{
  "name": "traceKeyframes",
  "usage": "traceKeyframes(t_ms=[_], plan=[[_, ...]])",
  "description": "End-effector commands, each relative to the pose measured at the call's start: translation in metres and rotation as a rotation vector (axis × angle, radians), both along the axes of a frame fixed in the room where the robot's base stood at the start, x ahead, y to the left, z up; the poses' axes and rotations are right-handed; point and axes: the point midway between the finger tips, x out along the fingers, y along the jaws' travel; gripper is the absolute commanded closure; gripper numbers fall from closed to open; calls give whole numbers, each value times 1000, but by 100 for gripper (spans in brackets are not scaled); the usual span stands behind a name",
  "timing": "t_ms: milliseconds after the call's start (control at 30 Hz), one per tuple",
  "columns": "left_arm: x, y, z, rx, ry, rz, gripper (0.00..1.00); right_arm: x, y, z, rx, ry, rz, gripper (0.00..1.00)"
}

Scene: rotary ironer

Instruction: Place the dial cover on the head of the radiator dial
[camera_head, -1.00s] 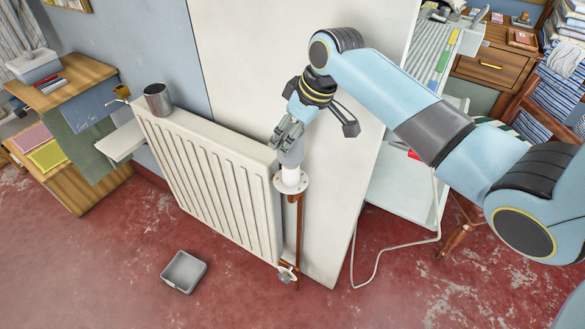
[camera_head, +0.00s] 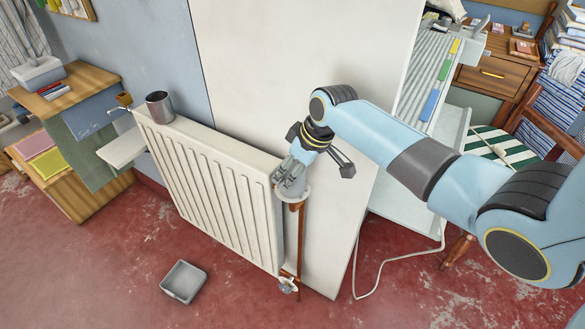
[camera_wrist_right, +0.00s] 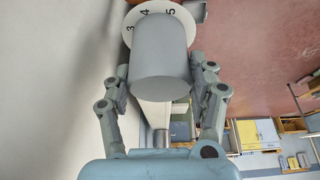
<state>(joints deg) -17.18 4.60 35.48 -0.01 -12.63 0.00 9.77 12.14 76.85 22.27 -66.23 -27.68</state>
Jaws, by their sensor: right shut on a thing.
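The dial cover (camera_wrist_right: 160,62) is a plain grey cylinder. In the right wrist view it fills the space between the two fingers of my right gripper (camera_wrist_right: 160,85), which is shut on it. In the head view my right gripper (camera_head: 287,181) is low over the radiator's near right corner. The white radiator dial (camera_head: 297,196) shows there as a rim just under the fingers. Its numbered disc (camera_wrist_right: 143,18) shows 3, 4 and 5 behind the cover's far end. The dial's head is hidden, apparently inside the cover. My left gripper is out of view.
The white radiator (camera_head: 215,185) stands left of the dial, with a metal cup (camera_head: 160,106) on its top. A copper pipe (camera_head: 301,240) runs down from the dial. A white panel (camera_head: 335,220) stands close behind. A grey tray (camera_head: 183,281) lies on the floor.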

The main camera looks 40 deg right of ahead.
Motion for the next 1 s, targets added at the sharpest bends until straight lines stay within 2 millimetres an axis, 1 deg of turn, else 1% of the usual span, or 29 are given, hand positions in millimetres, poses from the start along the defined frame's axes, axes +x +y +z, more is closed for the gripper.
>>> traceKeyframes(t_ms=[33, 200, 467, 567, 667, 900, 1000], plan=[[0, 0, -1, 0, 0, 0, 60, 0, 0, -1, 0, 0, 0, 41], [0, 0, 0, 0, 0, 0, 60, 0, 0, -1, 0, 0, 0, 19], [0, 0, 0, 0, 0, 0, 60, 0, 0, 0, 0, 0, 0, 18], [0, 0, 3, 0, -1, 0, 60, 0, 0, 6, 0, 0, 0, 18], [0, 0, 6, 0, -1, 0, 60, -4, -3, 19, -1, -2, -1, 18], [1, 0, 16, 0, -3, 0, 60, -24, -11, 71, -4, -3, 0, 18], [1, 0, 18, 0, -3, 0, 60, -31, -14, 90, -3, -2, 1, 18]])
